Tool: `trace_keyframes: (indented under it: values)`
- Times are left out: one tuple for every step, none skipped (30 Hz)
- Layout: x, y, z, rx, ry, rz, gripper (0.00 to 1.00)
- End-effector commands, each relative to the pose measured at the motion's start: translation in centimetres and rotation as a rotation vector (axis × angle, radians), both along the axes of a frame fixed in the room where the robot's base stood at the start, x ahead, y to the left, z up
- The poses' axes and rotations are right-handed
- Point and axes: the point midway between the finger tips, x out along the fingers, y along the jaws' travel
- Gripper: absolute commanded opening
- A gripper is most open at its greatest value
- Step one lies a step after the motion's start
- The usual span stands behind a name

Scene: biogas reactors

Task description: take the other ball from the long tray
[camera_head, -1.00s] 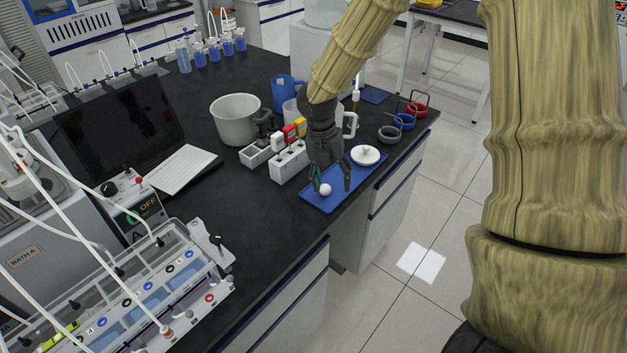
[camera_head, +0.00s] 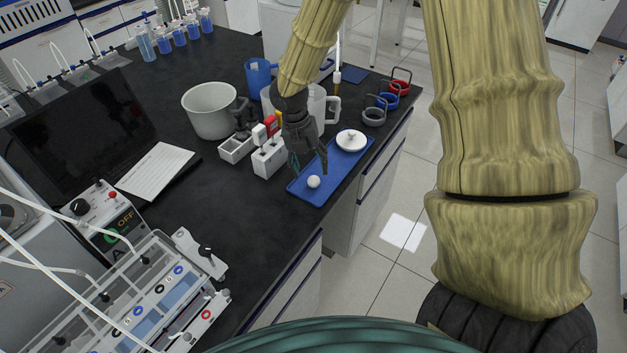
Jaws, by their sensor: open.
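A long blue tray (camera_head: 346,176) lies near the right edge of the black bench. A white ball (camera_head: 313,182) rests in its near-left part.
Behind my gripper stand a white pot (camera_head: 209,112), a blue mug (camera_head: 259,75) and small white holders (camera_head: 269,160) with coloured pieces. Grey, blue and red rings (camera_head: 388,101) stand to the right of the tray. The bench front near the tray is clear.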

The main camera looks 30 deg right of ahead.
Motion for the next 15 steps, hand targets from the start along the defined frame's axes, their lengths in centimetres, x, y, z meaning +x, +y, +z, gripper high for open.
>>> trace_keyframes:
  values:
    - [-0.1, 0.0, -0.1, 0.0, 0.001, 0.0, 0.58]
    - [-0.1, -0.1, -0.2, 0.0, 0.001, 0.0, 0.58]
    - [-0.2, -0.1, -0.4, -0.001, 0.003, 0.0, 0.58]
    - [-0.2, -0.1, -0.6, -0.001, 0.003, 0.0, 0.58]
    - [-0.3, -0.1, -0.8, -0.001, 0.003, 0.0, 0.58]
    - [-0.4, -0.1, -1.2, -0.001, 0.003, 0.0, 0.58]
    - [-0.5, -0.1, -1.5, -0.002, 0.005, -0.001, 0.58]
    - [-0.6, -0.1, -1.8, -0.002, 0.005, -0.001, 0.58]
    - [-0.6, -0.1, -2.2, -0.002, 0.004, -0.001, 0.58]
    - [-0.7, -0.1, -2.5, -0.002, 0.004, -0.002, 0.58]
    - [-0.8, -0.1, -2.9, -0.002, 0.004, -0.003, 0.58]
    - [-0.8, -0.2, -3.3, -0.002, 0.003, -0.002, 0.58]
    - [-0.8, -0.2, -3.6, -0.002, 0.003, -0.002, 0.58]
    - [-0.9, -0.3, -3.9, -0.002, 0.003, -0.002, 0.58]
    - [-0.9, -0.3, -4.3, -0.002, 0.003, -0.001, 0.58]
